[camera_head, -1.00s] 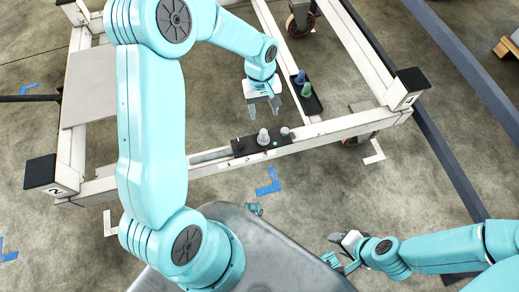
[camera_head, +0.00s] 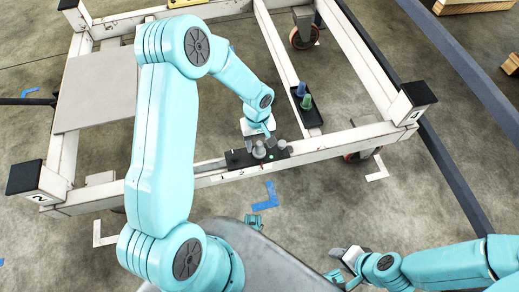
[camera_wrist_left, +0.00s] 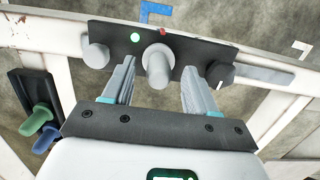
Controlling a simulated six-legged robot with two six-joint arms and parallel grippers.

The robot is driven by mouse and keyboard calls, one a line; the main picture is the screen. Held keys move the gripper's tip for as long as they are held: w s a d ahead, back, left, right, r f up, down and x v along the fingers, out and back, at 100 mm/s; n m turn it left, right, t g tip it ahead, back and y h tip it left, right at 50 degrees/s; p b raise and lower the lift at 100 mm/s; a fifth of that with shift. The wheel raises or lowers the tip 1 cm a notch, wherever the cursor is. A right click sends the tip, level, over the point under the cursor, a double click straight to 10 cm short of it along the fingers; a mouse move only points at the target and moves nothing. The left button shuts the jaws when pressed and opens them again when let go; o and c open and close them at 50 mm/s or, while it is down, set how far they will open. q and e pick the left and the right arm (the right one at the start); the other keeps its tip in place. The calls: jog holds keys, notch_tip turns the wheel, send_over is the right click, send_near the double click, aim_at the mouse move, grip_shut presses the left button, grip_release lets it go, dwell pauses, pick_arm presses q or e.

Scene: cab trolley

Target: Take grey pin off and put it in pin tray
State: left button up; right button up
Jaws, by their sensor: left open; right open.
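A grey pin (camera_head: 258,151) stands on a black panel (camera_head: 236,163) on the trolley's front beam. It also shows in the left wrist view (camera_wrist_left: 157,66), between the fingers of my left gripper (camera_wrist_left: 159,78), with gaps at both sides. My left gripper (camera_head: 262,141) is open and close over the panel. A second, smaller greyish pin (camera_wrist_left: 96,55) stands on the panel beside it, outside the fingers. The black pin tray (camera_head: 313,119) lies behind, to the right, holding a green pin (camera_head: 306,101) and a blue pin (camera_head: 300,90). My right gripper (camera_head: 338,268) is open, away at the lower right.
A dark knob (camera_wrist_left: 220,74) sits on the panel next to one finger. A small green light (camera_wrist_left: 135,37) is on the panel. The white trolley frame (camera_head: 365,132) surrounds the area, with a black-capped corner post (camera_head: 412,102) at right. Floor inside the frame is open.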

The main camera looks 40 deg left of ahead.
aim_at(259, 152)
pick_arm(q)
notch_tip(259, 152, down, 3)
jog(key=shift+d+r, duration=0.1)
jog(key=shift+r, duration=0.2)
grip_shut()
